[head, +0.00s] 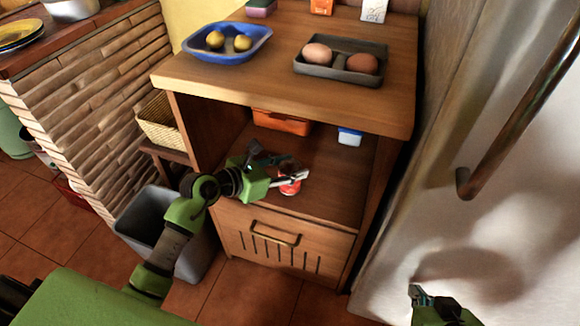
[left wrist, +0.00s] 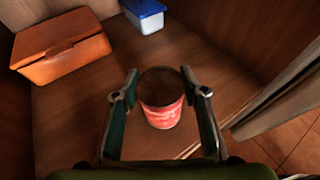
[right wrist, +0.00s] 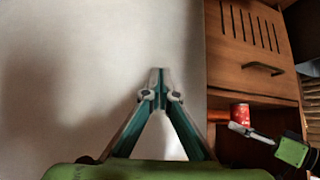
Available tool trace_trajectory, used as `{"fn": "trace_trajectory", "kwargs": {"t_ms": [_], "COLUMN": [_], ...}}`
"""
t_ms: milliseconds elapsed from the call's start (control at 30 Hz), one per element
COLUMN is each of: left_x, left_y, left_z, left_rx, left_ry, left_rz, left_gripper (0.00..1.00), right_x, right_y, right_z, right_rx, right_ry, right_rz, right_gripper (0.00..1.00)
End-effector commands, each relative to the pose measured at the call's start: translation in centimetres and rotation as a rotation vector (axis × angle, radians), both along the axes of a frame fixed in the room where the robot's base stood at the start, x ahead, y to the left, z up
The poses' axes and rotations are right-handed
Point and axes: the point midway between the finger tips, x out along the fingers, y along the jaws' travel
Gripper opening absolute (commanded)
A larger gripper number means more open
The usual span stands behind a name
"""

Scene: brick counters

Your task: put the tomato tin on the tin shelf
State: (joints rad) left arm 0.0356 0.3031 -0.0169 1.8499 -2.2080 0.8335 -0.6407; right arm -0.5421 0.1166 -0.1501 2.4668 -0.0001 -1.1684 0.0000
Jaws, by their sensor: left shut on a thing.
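The tomato tin (head: 289,187) is red with a dark top and is inside the front of the open shelf compartment (head: 335,178) of the wooden cabinet. My left gripper (head: 290,178) is shut on it. In the left wrist view the tin (left wrist: 161,112) stands between the two fingers (left wrist: 161,90). I cannot tell whether its base touches the shelf board. The tin also shows in the right wrist view (right wrist: 240,112). My right gripper (right wrist: 158,76) is shut and empty, in front of the pale fridge door; it also shows low in the head view (head: 422,294).
An orange box (head: 282,122) and a blue-and-white tub (head: 349,137) stand deeper in the compartment. The cabinet top (head: 285,85) overhangs it. A drawer (head: 285,245) is below, a grey bin (head: 150,225) left, and the fridge (head: 470,210) right. Bare board lies right of the tin.

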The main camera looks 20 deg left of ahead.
Motion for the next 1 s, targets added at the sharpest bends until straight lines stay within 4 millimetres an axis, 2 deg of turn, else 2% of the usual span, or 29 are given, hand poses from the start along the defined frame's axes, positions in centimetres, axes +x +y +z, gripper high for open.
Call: {"fn": "trace_trajectory", "kwargs": {"t_ms": [200,233,300,733,867,1000], "left_x": [0.0,0.0,0.0,0.0,-1.2,-3.4], "left_y": [0.0,0.0,0.0,0.0,0.9,2.3], "left_z": [-0.2,-0.3,-0.3,0.0,0.6,1.7], "left_rx": [0.0,0.001,0.001,0.0,0.004,0.005], "left_ry": [-0.002,0.001,0.001,0.0,0.001,0.003], "left_rz": [0.001,0.0,0.0,0.0,0.002,0.001], "left_gripper": [0.1,0.42,0.57,0.57,0.57,0.57], "right_x": [0.5,0.6,0.6,0.4,-1.5,-4.3], "right_y": [0.2,0.2,0.2,0.2,-0.5,-1.4], "right_z": [0.4,0.4,0.4,0.4,-0.8,-2.0], "right_rx": [0.005,0.006,0.006,0.004,-0.016,-0.042], "right_ry": [-0.027,-0.03,-0.03,-0.018,0.074,0.197], "right_rz": [0.002,0.002,0.002,0.003,-0.006,-0.015], "right_gripper": [0.0,0.0,0.0,0.0,0.0,0.0]}}
